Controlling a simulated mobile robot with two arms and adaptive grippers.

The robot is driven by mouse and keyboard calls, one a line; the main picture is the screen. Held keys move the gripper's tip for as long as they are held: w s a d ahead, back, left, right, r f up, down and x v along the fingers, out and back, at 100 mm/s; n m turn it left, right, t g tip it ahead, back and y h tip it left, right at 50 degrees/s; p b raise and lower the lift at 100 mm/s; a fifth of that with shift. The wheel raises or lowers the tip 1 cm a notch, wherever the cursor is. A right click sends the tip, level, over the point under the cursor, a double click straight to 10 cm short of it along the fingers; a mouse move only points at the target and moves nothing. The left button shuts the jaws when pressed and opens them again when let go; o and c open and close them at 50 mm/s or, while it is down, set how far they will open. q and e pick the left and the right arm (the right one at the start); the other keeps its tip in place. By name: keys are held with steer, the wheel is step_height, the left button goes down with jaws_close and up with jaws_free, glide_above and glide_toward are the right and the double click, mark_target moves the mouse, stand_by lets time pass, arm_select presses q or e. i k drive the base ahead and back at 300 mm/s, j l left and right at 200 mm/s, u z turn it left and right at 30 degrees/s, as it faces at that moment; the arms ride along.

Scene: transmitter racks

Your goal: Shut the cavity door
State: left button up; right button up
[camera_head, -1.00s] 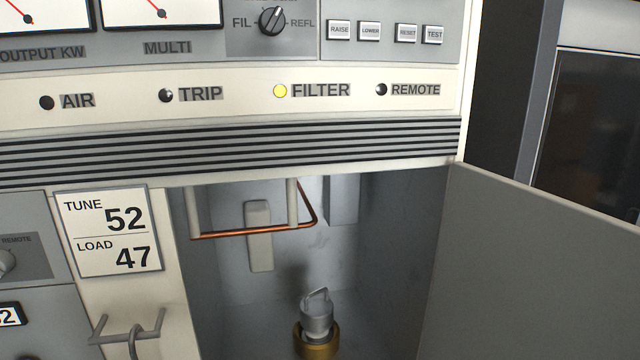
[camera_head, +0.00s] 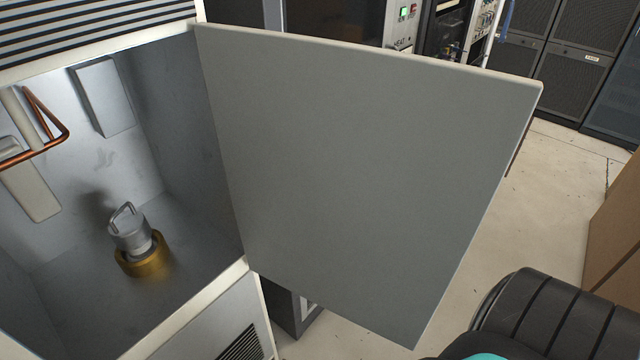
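The cavity door (camera_head: 365,175) is a plain grey panel. It stands wide open, hinged at the right edge of the cavity and swung out to the right. The open cavity (camera_head: 190,165) shows grey inner walls. Inside it a metal tube with a handle (camera_head: 130,230) stands upright in a brass ring (camera_head: 145,258). A copper loop (camera_head: 45,125) hangs at the upper left of the cavity. A black, ribbed part of my own arm shows at the lower right, apart from the door in the picture. Neither gripper is in view.
Pale floor (camera_head: 545,210) is open to the right of the door. A brown box (camera_head: 617,235) stands at the right edge. Dark racks (camera_head: 560,60) line the back. A vented lower panel (camera_head: 225,325) lies below the cavity.

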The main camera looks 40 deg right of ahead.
mark_target(361, 179)
steer(key=l+u, duration=0.2)
steer(key=l, duration=0.25)
steer(key=k+l+u, duration=0.2)
steer(key=l, duration=0.25)
steer(key=l+u, duration=0.2)
steer(key=l, duration=0.25)
steer(key=k+l+u, duration=0.15)
steer(key=l, duration=0.25)
steer(key=k+l+u, duration=0.2)
steer(key=l, duration=0.2)
steer(key=i+l+u, duration=0.1)
steer(key=l+u, duration=0.15)
steer(key=l, duration=0.2)
steer(key=l+u, duration=0.2)
steer(key=l, duration=0.25)
steer(key=i, duration=0.05)
